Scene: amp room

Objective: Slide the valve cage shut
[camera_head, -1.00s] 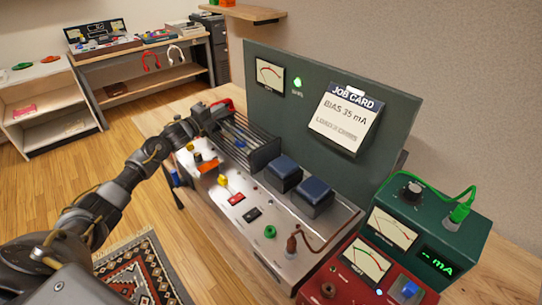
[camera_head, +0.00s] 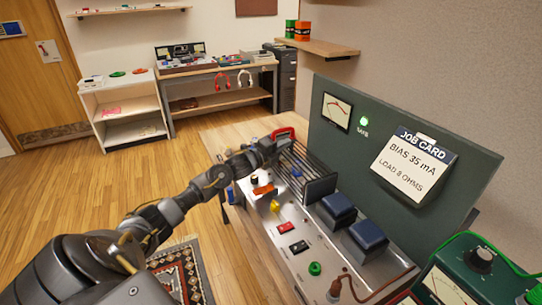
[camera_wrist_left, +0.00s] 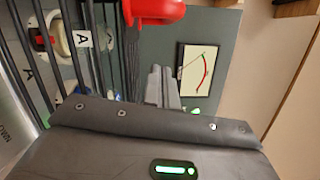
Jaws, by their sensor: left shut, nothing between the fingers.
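The valve cage (camera_head: 301,165) is a set of dark bars on the far end of the silver amplifier chassis (camera_head: 290,219). Its red handle (camera_head: 284,132) shows at the cage's far left end. My left gripper (camera_head: 268,147) is shut and empty, right beside the handle; whether it touches is hard to tell. In the left wrist view the fingers (camera_wrist_left: 163,88) are together, below the red handle (camera_wrist_left: 153,11). Cage bars (camera_wrist_left: 38,60) run along the left there, with a valve marked A (camera_wrist_left: 75,35) behind them. My right gripper is not in view.
Two blue-topped transformers (camera_head: 352,222) stand on the chassis, near the cage's dark end plate (camera_head: 320,187). A green panel (camera_head: 400,130) with a meter and job card (camera_head: 413,162) rises behind. A green meter box (camera_head: 465,275) is at the lower right.

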